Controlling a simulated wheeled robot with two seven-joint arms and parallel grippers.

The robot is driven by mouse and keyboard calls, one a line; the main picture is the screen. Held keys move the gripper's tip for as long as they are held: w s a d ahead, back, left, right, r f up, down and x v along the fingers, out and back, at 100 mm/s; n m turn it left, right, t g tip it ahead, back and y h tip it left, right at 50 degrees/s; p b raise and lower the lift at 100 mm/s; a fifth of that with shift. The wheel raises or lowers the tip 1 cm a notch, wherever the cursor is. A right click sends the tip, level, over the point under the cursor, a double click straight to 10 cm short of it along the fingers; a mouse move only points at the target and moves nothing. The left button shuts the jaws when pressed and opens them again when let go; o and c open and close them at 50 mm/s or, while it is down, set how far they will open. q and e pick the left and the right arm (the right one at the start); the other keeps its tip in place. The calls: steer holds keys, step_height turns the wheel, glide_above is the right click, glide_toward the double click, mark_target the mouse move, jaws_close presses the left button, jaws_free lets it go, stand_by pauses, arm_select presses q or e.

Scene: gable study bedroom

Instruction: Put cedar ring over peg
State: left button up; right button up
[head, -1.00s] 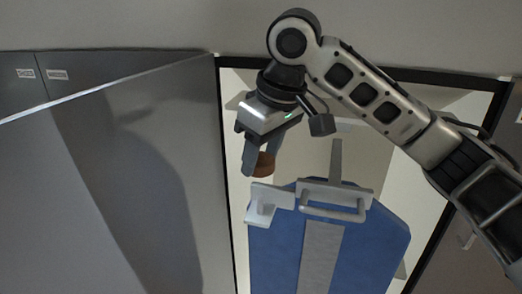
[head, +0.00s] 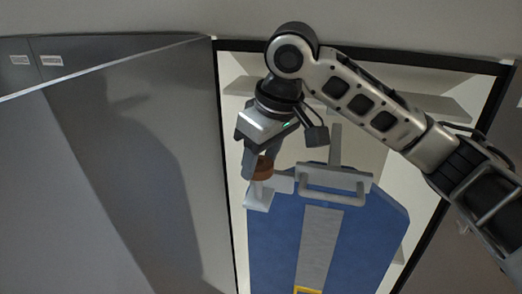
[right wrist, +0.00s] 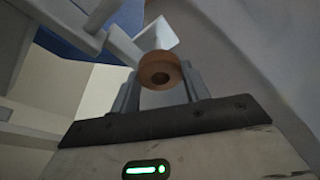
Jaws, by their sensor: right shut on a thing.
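The cedar ring (head: 264,167) is a small brown ring with a hole. My right gripper (head: 261,165) is shut on it, and the fingers grip its sides in the right wrist view, where the ring (right wrist: 161,70) shows its dark hole. A pale peg (head: 257,190) stands on a light grey bracket at the upper left of the blue board. The ring is right above or at the peg's top in the head view. I cannot tell whether the peg has entered the hole. My left gripper is not in view.
The blue board (head: 270,235) has a grey handle (head: 333,187) beside the bracket and a grey strip (head: 318,240) down its middle. It stands in a black-framed, pale-shelved opening. A large grey panel (head: 120,150) is close on the left.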

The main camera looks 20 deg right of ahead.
mark_target(264, 177)
steer(key=shift+f, duration=1.35)
steer(key=shift+s+f+b, duration=0.15)
steer(key=shift+s+f, duration=0.05)
steer(key=shift+f, duration=0.35)
steer(key=shift+s+f+b, duration=0.15)
steer(key=shift+s+f, duration=0.05)
steer(key=shift+f, duration=0.35)
steer(key=o, duration=1)
steer(key=shift+a, duration=0.1)
steer(key=shift+w+f, duration=0.1)
steer(key=shift+f, duration=0.05)
steer(key=shift+r, duration=0.55)
steer(key=p+v, duration=0.1)
steer(key=v, duration=1.6)
steer(key=shift+t, duration=0.3)
